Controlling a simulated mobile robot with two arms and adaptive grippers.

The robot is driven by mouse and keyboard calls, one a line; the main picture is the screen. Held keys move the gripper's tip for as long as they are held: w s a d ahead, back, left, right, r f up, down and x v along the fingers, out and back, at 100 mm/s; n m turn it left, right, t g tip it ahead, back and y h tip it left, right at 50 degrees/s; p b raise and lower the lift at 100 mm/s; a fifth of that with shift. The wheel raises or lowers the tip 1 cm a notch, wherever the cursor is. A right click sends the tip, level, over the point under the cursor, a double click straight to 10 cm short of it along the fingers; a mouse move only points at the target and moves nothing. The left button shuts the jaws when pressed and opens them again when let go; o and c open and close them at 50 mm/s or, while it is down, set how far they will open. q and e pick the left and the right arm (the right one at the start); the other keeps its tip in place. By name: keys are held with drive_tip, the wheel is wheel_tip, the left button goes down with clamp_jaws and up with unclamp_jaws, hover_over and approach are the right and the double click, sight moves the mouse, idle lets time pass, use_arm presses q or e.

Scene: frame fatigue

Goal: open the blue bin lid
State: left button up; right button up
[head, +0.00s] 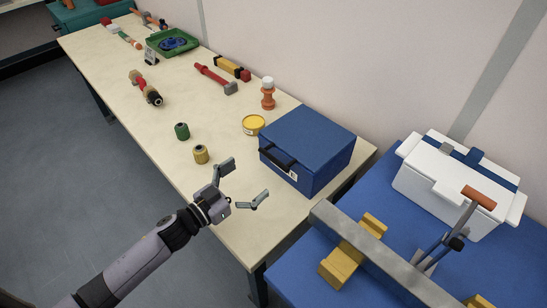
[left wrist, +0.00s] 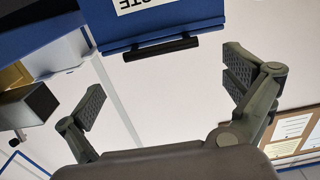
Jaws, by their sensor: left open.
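The blue bin (head: 325,150) stands near the right end of the long table in the head view. Its flat blue lid (head: 312,132) looks closed. A black handle (head: 277,156) sits on the side facing my left arm, with a white label near it. My left gripper (head: 245,182) is open and empty, in front of the handle side and apart from it. In the left wrist view, the bin (left wrist: 105,20) appears at the top with an upside-down label. The handle (left wrist: 160,48) lies beyond my open fingers (left wrist: 165,92). My right gripper is not in view.
A yellow tin (head: 253,124), a yellow spool (head: 201,154) and a green spool (head: 182,131) stand left of the bin. A blue bench (head: 300,262) with a steel beam (head: 375,255) and a white cooler (head: 440,185) is at the right. The wall is behind the bin.

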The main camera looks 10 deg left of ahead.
sight(271, 160)
use_arm(q)
drive_tip(key=x, duration=0.9)
drive_tip(key=shift+w+d, duration=0.1)
drive_tip(key=shift+w, duration=0.05)
drive_tip(key=shift+c, duration=0.2)
drive_tip(key=c, duration=1.4)
drive_tip(key=shift+r+p, duration=0.1)
drive_tip(key=shift+p, duration=0.25)
